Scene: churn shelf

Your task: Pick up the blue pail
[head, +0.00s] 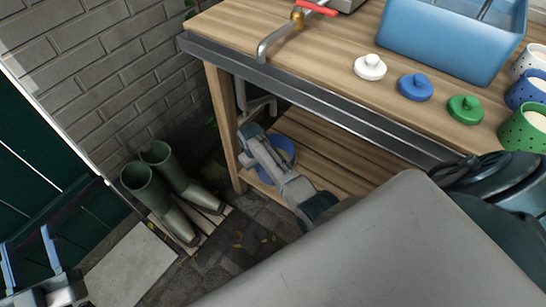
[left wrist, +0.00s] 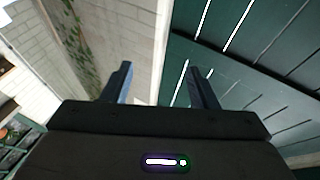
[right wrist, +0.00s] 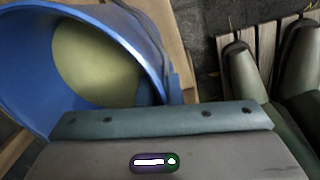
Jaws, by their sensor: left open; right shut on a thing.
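The blue pail (head: 288,146) is on or just above the low slatted shelf under the bench, partly hidden behind my right gripper (head: 252,142) in the head view. In the right wrist view the pail (right wrist: 150,35) is large and close, its mouth turned to the camera, with a yellow-green round area inside. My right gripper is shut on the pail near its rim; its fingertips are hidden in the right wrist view. I cannot tell whether the pail touches the shelf. My left gripper (head: 28,252) is open and empty at the lower left, far from the pail.
Green boots (head: 150,190) stand on a small slatted board left of the bench leg (head: 222,120). The wooden bench top (head: 330,40) overhangs the pail, with a tap (head: 275,38) at its edge. Lids, pots and a blue tub (head: 440,40) stand on top. Brick wall at left.

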